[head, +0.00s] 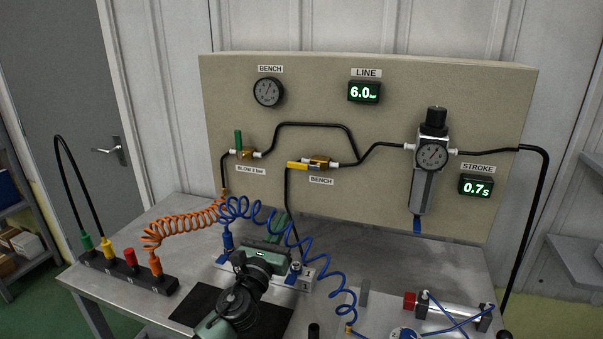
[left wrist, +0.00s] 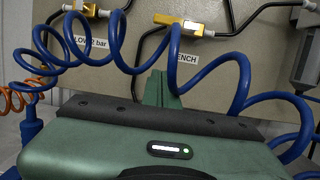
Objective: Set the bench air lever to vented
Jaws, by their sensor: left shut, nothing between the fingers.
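The bench air lever (head: 297,165) is a yellow handle on a brass valve (head: 318,162), above the BENCH label on the beige panel. It lies roughly level and points left; it also shows at the top of the left wrist view (left wrist: 172,19). My left gripper (head: 278,222) is below the lever and apart from it, over the back of the bench. In the left wrist view its green fingers (left wrist: 160,88) are together and empty, pointing towards the panel. The BENCH gauge (head: 268,92) is at the panel's upper left; its reading is too small to tell. My right gripper is not in view.
A blue coiled hose (head: 325,255) loops around the left gripper's area. A green lever (head: 238,140) stands upright at the BLOW valve on the left. The regulator (head: 430,160) is at the right. LINE display (head: 364,91) reads 6.0; STROKE display (head: 476,185) reads 0.7 s.

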